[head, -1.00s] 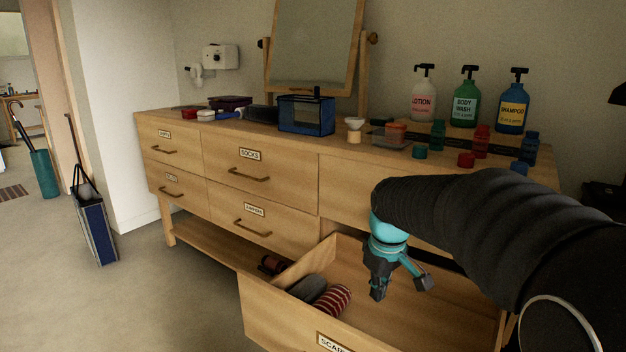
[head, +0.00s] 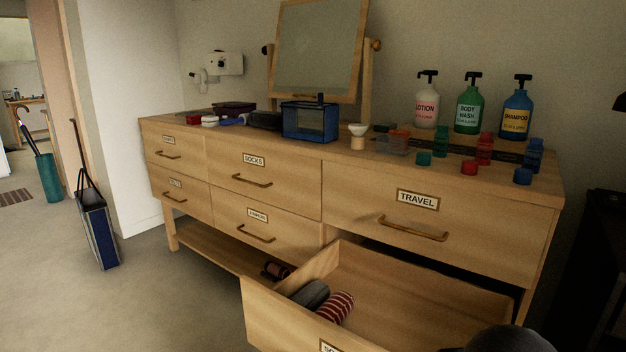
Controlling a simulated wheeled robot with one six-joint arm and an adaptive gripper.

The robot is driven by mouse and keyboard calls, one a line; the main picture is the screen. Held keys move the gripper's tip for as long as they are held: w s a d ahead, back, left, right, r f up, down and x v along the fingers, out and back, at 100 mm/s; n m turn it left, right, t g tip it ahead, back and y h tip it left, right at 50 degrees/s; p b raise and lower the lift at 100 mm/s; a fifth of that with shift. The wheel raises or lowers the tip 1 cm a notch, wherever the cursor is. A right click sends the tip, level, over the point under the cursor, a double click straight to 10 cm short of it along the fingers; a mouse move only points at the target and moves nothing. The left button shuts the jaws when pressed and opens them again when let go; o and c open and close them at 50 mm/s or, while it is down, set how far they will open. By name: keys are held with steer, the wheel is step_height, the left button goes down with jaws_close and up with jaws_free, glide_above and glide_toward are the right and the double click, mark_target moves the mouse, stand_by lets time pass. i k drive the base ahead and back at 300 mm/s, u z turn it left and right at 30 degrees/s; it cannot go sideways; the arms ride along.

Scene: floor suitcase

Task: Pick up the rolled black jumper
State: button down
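I cannot pick out a rolled black jumper for certain. A dark grey roll (head: 311,294) lies in the open lower right drawer (head: 283,318), at its left end. A red-and-white striped roll (head: 337,307) lies beside it on the right. The rest of the drawer floor that shows is bare. My gripper is out of the picture. Only a dark rounded part, likely my arm, shows at the bottom right edge.
The drawer belongs to a wooden dresser (head: 265,184) whose other drawers are shut. Bottles, jars and a blue case (head: 309,121) stand on top. A dark red roll (head: 277,270) lies on the low shelf. A blue bag (head: 97,230) stands left; the floor between is clear.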

mark_target(257, 119)
steer(key=u, duration=0.55)
steer(key=i, duration=0.7)
steer(key=u, duration=1.1)
steer(key=i, duration=1.35)
steer(key=z, duration=0.45)
steer(key=i, duration=1.15)
steer(key=z, duration=0.75)
